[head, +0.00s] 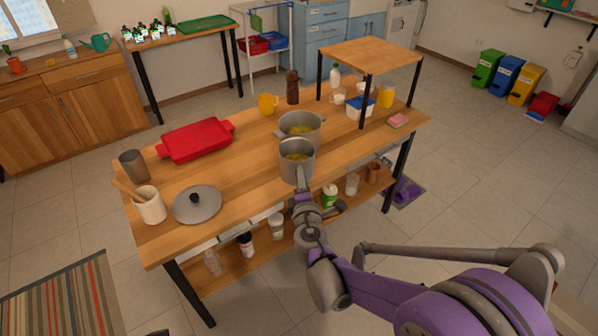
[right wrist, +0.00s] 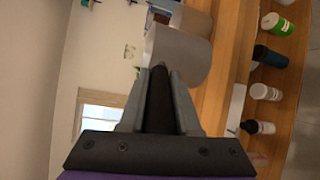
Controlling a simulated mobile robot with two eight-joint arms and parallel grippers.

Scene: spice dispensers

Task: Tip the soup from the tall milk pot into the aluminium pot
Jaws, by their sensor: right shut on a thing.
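The tall milk pot (head: 297,172) is grey, with yellowish soup inside, and stands about upright near the table's front edge. My right gripper (head: 303,194) is shut on its handle, which shows dark in the right wrist view (right wrist: 159,100). The pot's wall (right wrist: 180,57) is just beyond the fingers there. I cannot tell whether its base touches the table. The wider aluminium pot (head: 313,136) is right behind it, and yellowish contents show inside it too. The milk pot's rim overlaps its near side in the head view. My left gripper is not in view.
A raised shelf (head: 370,54) stands at the right.

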